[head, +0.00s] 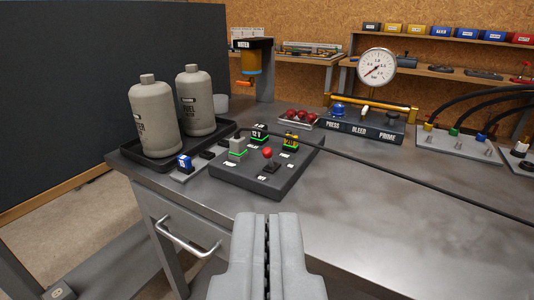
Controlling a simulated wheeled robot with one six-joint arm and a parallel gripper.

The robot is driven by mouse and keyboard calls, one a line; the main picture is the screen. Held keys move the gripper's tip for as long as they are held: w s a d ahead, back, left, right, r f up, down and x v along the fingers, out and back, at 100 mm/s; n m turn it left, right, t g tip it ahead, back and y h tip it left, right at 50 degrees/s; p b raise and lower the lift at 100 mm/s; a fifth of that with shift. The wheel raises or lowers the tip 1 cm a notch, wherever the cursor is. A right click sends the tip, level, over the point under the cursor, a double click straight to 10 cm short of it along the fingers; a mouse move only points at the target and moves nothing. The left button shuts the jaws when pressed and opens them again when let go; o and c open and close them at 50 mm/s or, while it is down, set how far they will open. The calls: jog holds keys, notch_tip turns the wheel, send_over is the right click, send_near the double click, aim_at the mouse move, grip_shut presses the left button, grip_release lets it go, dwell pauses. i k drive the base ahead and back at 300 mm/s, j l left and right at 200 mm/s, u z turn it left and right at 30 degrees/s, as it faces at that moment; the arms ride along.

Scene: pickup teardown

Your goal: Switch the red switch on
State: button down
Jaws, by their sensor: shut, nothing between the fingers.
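The red switch (268,154) is a small red-topped lever on a dark switch box (231,182) on the metal workbench. Its lever stands roughly upright; whether it is on or off is too small to tell. My gripper (267,216) is shut and empty. It is at the bottom middle of the view, nearer to me than the box, and apart from the switch.
Two fuel bottles (157,118) stand in a black tray (118,152) at left. A black cable (400,183) crosses the bench. A pressure gauge (377,67) stands above a control panel (362,127). The front right bench is clear.

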aim_at(267, 152)
jog(key=k+j+z, duration=0.25)
jog(key=k+j, duration=0.2)
jog(key=j, duration=0.15)
jog(key=k+j+z, duration=0.25)
jog(key=k+j, duration=0.25)
jog(key=i+l+u, duration=0.1)
jog(key=i+l, duration=0.1)
jog(key=l, duration=0.05)
